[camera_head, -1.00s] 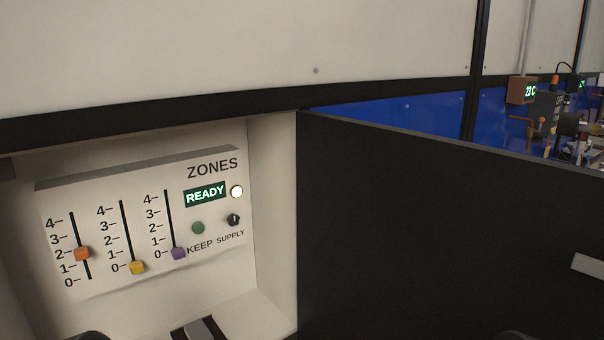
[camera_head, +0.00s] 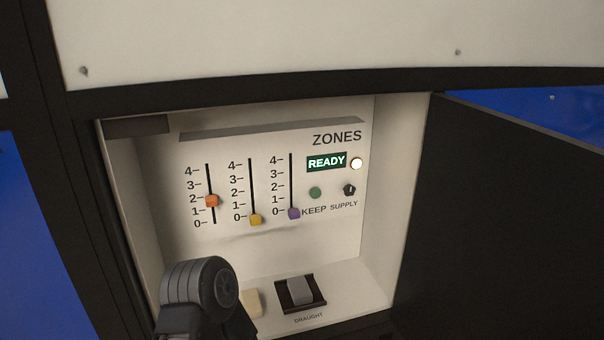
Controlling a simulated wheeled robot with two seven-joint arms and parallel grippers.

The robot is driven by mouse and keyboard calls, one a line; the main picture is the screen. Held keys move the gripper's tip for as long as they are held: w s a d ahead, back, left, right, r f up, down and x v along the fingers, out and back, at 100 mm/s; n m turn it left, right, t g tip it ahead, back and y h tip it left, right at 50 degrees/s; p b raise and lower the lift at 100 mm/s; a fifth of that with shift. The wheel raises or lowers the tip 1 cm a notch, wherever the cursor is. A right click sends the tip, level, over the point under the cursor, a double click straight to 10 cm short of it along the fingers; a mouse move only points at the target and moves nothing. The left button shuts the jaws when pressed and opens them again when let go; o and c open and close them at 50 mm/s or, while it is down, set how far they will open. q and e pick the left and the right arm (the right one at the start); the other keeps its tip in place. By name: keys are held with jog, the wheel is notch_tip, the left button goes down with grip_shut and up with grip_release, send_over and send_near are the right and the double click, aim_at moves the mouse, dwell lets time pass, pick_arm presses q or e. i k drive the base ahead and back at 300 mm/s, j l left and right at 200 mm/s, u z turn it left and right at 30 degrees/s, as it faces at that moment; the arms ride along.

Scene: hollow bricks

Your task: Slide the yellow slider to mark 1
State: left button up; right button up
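The yellow slider (camera_head: 255,219) sits at the bottom of the middle slot on the ZONES panel (camera_head: 260,245), level with mark 0. Its scale, on its left, runs from 0 up to 4. The orange slider (camera_head: 212,201) in the left slot stands near mark 2, slightly below it. The purple slider (camera_head: 293,213) is at the bottom of the right slot, by mark 0. A dark rounded part of my arm rises at the lower left, below the panel and apart from the sliders in the picture. No gripper fingers show.
The panel sits in a recess with pale side walls. A READY display (camera_head: 326,162), white lamp (camera_head: 357,163), green button (camera_head: 315,193) and black knob (camera_head: 349,190) are at its right. A DRAUGHT switch (camera_head: 300,291) and partly hidden beige piece (camera_head: 251,303) are on the ledge. A dark door (camera_head: 500,220) stands open right.

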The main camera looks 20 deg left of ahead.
aim_at(255, 219)
jog(key=u, duration=1.25)
jog(key=i, duration=0.05)
